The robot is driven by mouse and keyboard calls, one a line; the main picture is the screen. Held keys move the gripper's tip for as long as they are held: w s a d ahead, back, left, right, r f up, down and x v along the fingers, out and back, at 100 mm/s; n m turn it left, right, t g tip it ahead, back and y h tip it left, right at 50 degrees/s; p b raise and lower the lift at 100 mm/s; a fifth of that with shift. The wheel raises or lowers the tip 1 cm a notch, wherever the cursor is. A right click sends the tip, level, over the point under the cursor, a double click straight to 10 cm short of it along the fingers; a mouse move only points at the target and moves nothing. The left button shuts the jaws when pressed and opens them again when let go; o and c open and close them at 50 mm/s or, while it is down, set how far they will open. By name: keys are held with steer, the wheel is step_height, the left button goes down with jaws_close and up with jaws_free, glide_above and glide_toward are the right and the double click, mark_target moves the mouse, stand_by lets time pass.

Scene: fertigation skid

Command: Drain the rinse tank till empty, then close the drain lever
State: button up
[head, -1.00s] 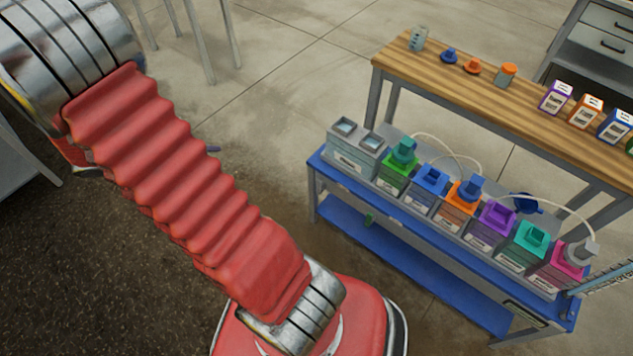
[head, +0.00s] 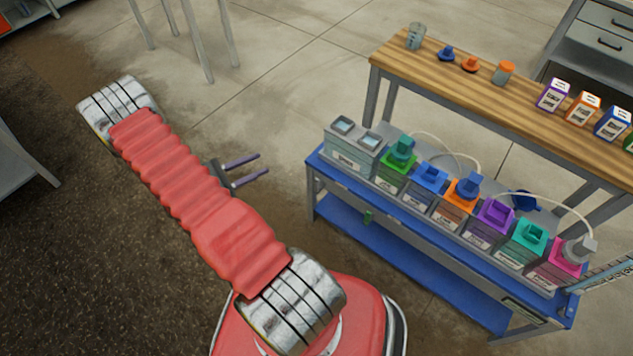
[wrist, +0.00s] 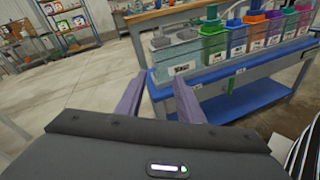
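The grey tank (head: 355,152) with two open square tops stands at the left end of the blue skid bench; it looks like the rinse tank. It also shows in the wrist view (wrist: 174,60), with a label too small to read. A small green part (head: 368,217), possibly the drain lever, hangs below the bench top under this tank. It also shows in the wrist view (wrist: 231,86). My gripper (head: 264,164) is open and empty, its two purple fingers apart, left of the bench and touching nothing. The water level cannot be made out.
Several coloured tanks (head: 461,199) with caps and pale hoses stand along the blue bench (head: 328,167). A wooden table (head: 440,72) behind holds caps, small containers and boxes. The bench's lower blue shelf (head: 420,270) looks bare. Concrete floor left of the bench is clear.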

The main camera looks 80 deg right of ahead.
steer(key=s+d+f+n+t+h, duration=0.15)
steer(key=s+f+n+h, duration=0.35)
steer(key=f, duration=0.7)
steer(key=n+t+y, duration=0.1)
steer(key=n+t, duration=0.1)
glide_toward(316, 182)
steer(key=v, duration=0.3)
steer(key=shift+w, duration=0.15)
steer(key=shift+r+g, duration=0.1)
steer(key=shift+g, duration=0.25)
steer(key=shift+x, duration=6.85)
steer(key=shift+c, duration=0.7)
steer(key=shift+w, duration=0.1)
jaws_close()
